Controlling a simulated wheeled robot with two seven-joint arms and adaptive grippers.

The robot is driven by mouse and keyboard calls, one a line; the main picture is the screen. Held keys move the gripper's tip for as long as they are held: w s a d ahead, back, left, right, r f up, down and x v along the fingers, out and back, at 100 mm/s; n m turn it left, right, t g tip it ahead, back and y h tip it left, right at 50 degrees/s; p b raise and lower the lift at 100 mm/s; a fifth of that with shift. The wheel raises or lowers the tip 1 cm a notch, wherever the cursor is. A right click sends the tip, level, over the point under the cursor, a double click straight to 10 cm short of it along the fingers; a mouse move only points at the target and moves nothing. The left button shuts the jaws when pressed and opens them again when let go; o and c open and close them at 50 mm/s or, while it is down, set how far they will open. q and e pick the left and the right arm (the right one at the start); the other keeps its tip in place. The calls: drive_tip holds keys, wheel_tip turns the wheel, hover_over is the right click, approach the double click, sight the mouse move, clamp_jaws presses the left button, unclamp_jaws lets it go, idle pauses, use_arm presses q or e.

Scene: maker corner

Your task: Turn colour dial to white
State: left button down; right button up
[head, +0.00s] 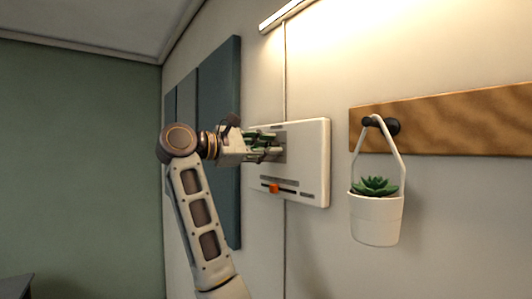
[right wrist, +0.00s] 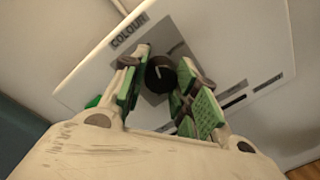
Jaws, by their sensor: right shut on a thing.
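A white control panel (head: 312,150) is fixed to the wall in the head view. In the right wrist view the panel (right wrist: 92,78) carries the printed word COLOUR beside a grey square plate. A round black colour dial (right wrist: 160,76) with a small pale mark sits on that plate. My right gripper (head: 275,147) reaches the panel from the left; its green-padded fingers are shut on the dial, one on each side. The gripper hides the dial in the head view. Which setting the mark points at cannot be read. My left gripper is out of view.
An orange slider knob (head: 273,188) sits in a slot low on the panel. A white hanging pot (head: 376,218) with a succulent hangs from a peg on a wooden board (head: 460,122) at right. Blue-grey wall panels (head: 219,100) stand behind my right arm.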

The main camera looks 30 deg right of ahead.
drive_tip(key=shift+m+b, duration=1.4)
drive_tip(key=shift+m, duration=3.3)
drive_tip(key=shift+f, duration=0.1)
drive_tip(key=o, duration=1)
drive_tip(key=shift+o, duration=0.2)
drive_tip(key=shift+a, duration=0.15)
drive_tip(key=a, duration=1.1)
drive_tip(key=shift+s+a+r, duration=0.4)
